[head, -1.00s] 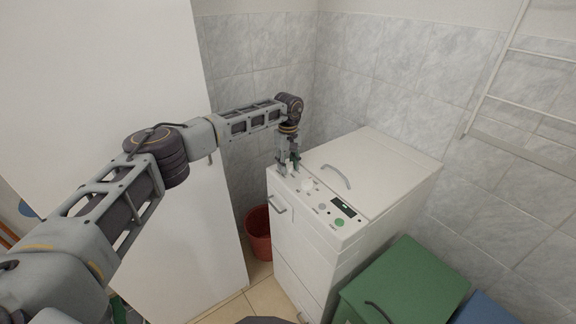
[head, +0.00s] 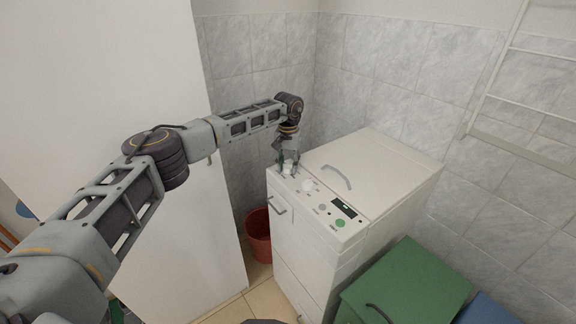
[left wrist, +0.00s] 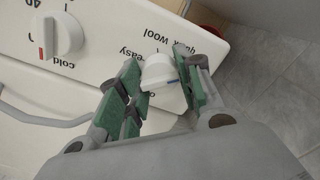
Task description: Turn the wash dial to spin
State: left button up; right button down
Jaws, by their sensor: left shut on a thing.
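The wash dial is a white knob with a blue mark; in the left wrist view (left wrist: 160,72) it sits between the green finger pads of my left gripper (left wrist: 160,84). The labels "quick", "Wool" and "easy" show around it, and the blue mark is on its right side; "spin" cannot be read. In the head view my left gripper (head: 288,163) is at the far left corner of the white washing machine (head: 400,170), shut on this dial, which is partly hidden. My right gripper is not in view.
A second dial (left wrist: 58,36) with a red mark, labelled "cold", is beside it. The panel has a small display (head: 344,207) and a green button (head: 340,223). A red bucket (head: 258,235) and green box (head: 408,280) flank the machine. A white cabinet (head: 130,80) stands left.

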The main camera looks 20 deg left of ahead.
pick_arm(q)
jog(key=shift+w+r+m, duration=0.1)
jog(key=shift+r+m, duration=0.05)
jog(key=shift+m, duration=1.95)
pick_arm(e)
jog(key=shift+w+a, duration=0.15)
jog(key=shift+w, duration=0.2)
pick_arm(q)
jog(key=o, duration=1)
jog(key=shift+o, duration=0.2)
jog(key=shift+r, duration=0.45)
notch_tip(320, 180, up, 11)
jog(key=shift+f, duration=0.1)
